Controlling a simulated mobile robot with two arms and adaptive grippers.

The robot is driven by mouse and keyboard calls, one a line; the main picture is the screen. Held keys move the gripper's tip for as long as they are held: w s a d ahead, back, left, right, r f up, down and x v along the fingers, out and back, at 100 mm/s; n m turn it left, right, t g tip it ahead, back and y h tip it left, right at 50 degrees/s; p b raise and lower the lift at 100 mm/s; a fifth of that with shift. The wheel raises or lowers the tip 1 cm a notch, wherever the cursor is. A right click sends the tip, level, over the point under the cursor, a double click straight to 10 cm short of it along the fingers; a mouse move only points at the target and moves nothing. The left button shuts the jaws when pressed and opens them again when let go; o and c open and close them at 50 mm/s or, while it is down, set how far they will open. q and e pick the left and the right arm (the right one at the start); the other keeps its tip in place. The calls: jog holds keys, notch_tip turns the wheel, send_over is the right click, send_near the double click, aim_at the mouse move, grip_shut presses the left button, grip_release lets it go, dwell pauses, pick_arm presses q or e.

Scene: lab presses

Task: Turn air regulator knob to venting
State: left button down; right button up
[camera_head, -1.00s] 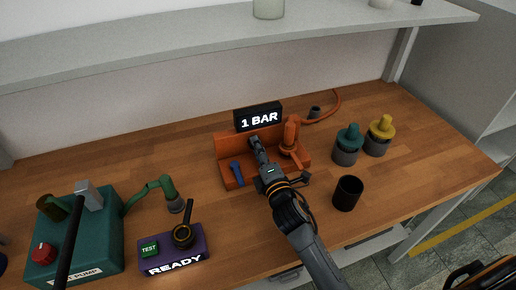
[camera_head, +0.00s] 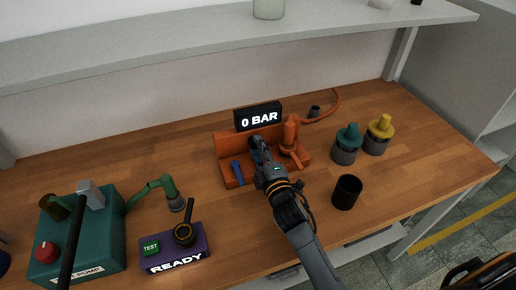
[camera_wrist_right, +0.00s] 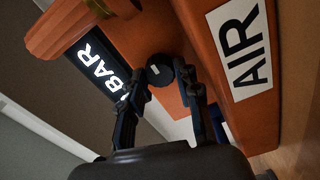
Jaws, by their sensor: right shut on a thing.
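The orange air regulator (camera_head: 226,146) stands on the wooden bench, with a black display (camera_head: 258,117) on top reading "0 BAR". My right gripper (camera_head: 256,146) reaches to its front. In the right wrist view, the fingers of my right gripper (camera_wrist_right: 165,90) are closed around a dark round knob (camera_wrist_right: 160,70) on the orange body. An "AIR" label (camera_wrist_right: 238,48) shows beside it. A blue lever (camera_head: 237,171) sits at the regulator's left, apart from the gripper. My left gripper is not in view.
A teal pump box (camera_head: 100,250) and a purple test unit (camera_head: 185,240) reading "READY" stand at the left. A black cup (camera_head: 347,192) and teal (camera_head: 347,143) and yellow-topped (camera_head: 380,135) pieces stand at the right. A shelf (camera_head: 200,42) runs above.

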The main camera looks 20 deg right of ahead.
jog(key=shift+f, duration=0.1)
jog(key=o, duration=1.2)
jog(key=shift+c, duration=0.2)
